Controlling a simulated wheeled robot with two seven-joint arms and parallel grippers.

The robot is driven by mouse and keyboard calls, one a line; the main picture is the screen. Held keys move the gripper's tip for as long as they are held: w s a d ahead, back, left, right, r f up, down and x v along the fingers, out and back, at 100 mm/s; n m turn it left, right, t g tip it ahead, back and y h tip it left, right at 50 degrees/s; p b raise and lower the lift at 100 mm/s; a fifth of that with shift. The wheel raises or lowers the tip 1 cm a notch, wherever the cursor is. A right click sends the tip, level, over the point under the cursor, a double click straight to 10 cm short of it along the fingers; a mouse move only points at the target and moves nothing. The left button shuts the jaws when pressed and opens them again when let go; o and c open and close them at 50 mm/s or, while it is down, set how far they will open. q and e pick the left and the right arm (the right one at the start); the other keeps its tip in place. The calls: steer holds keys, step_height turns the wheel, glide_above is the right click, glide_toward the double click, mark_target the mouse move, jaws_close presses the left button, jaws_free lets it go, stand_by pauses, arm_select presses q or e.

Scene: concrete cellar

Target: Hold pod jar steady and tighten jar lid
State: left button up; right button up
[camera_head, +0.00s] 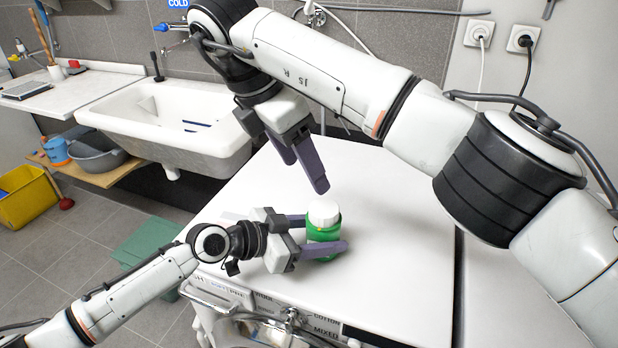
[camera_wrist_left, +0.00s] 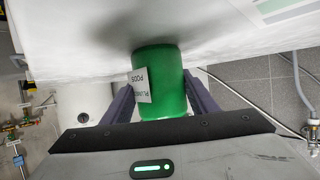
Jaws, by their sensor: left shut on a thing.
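The pod jar (camera_head: 318,236) is green and stands upright on the white top of the washing machine. The white jar lid (camera_head: 323,211) sits on top of it. My left gripper (camera_head: 326,234) is shut on the jar body from the left, one finger on each side. My right gripper (camera_head: 306,176) is above the lid, pointing down, open and empty, apart from the jar.
The white machine top (camera_head: 385,265) is otherwise clear around the jar. Wall sockets (camera_head: 480,34) with cables are at the back right.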

arm_select(q)
steer(key=o, duration=1.4)
steer(key=shift+f, duration=0.15)
steer(key=shift+c, duration=0.2)
